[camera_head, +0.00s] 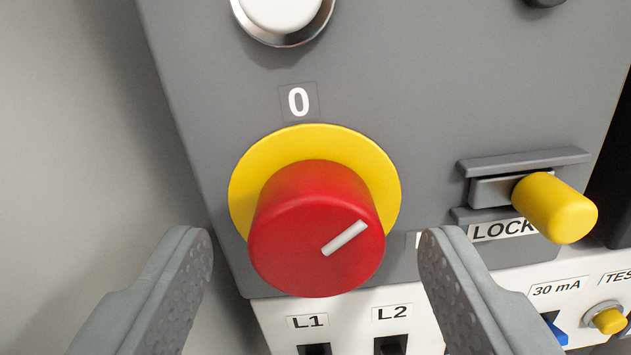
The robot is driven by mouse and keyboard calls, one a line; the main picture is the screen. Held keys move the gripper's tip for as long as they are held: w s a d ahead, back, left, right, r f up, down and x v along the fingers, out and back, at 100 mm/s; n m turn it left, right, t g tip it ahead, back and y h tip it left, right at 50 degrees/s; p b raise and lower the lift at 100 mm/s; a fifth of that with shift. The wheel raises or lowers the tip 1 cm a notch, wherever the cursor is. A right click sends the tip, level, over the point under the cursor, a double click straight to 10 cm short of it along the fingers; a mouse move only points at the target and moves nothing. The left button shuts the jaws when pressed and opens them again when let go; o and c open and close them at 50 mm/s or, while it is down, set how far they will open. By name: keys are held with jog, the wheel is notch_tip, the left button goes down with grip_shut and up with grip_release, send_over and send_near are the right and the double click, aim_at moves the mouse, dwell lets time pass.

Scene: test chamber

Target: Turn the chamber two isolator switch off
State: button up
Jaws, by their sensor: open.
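The isolator switch is a red round knob (315,235) on a yellow disc (370,165), mounted on a grey panel. A label "0" (298,102) sits above the disc. A white pointer line on the knob's face slants toward the upper right, not at the "0". Another label to the right of the knob is mostly hidden by my right finger. My gripper (318,260) is open, with one finger on each side of the knob's lower part. I see gaps between the fingers and the knob, so it is not gripped.
A yellow-ended slide bolt (553,207) marked "LOCK" protrudes right of the knob. A white push button (283,14) is above. Below is a white breaker strip with "L1" (309,321) and "L2" switches, and a yellow test button (607,320). The left side is a bare wall.

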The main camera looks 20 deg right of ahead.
jog(key=shift+x, duration=0.85)
jog(key=c, duration=1)
jog(key=shift+o, duration=0.2)
jog(key=shift+n, duration=2.3)
jog(key=o, duration=1)
jog(key=shift+c, duration=0.2)
jog(key=shift+s, duration=0.1)
jog(key=v, duration=1.7)
jog(key=shift+a+f, duration=0.15)
jog(key=shift+a, duration=0.05)
